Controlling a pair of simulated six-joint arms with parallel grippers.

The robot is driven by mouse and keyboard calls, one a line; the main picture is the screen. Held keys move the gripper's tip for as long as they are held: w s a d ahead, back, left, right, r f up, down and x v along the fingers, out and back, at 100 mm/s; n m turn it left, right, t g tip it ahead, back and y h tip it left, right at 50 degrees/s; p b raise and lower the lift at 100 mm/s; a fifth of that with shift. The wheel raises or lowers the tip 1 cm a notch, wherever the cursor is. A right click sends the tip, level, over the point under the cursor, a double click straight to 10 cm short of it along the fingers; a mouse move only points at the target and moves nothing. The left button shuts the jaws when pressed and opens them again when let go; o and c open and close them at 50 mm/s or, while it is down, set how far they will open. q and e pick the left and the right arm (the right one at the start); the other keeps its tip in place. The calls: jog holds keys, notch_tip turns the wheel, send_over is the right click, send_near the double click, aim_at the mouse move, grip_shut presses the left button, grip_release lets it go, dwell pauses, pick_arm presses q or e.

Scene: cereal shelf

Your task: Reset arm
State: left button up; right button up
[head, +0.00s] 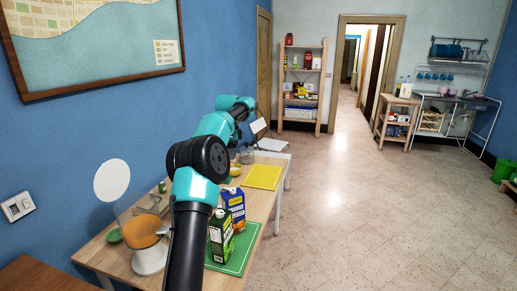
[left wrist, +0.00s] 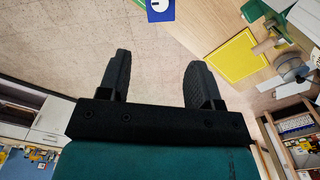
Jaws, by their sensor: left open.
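My left gripper (left wrist: 155,68) is open in the left wrist view, with nothing between its two dark fingers and the floor behind them. In the head view my left arm reaches up over the table (head: 185,272); I cannot make out its fingertips there. My right gripper is in neither view.
A yellow mat (head: 263,177) lies farther back. An orange-and-white appliance (head: 147,238) stands at left.

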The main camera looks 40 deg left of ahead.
pick_arm(q)
jog(key=w+d+f+n+h, duration=0.1)
jog(key=w+d+f, duration=0.2)
jog(key=d+f, duration=0.8)
jog(key=w+d+f+n+h, duration=0.1)
jog(key=w+d+f, duration=0.2)
jog(key=d+f, duration=0.8)
jog(key=s+d+f+n+h, duration=0.1)
jog(key=s+d+f, duration=0.3)
jog(key=f, duration=0.5)
jog(key=s+d+f+n, duration=0.1)
jog(key=s+d+f, duration=0.2)
jog(key=d+f, duration=0.35)
jog(key=s+d+f+n, duration=0.1)
jog(key=s+d+f, duration=0.2)
jog(key=s, duration=0.4)
jog(key=s+d+f+n, duration=0.2)
jog(key=s+d, duration=0.3)
jog(key=s, duration=0.3)
jog(key=s+d+f+n, duration=0.2)
jog(key=s+d+f, duration=0.2)
jog(key=s, duration=0.4)
jog(key=shift+s+d+t+h, duration=0.15)
jog(key=shift+d+t+h, duration=0.25)
jog(key=shift+d, duration=0.15)
jog(key=shift+c, duration=0.3)
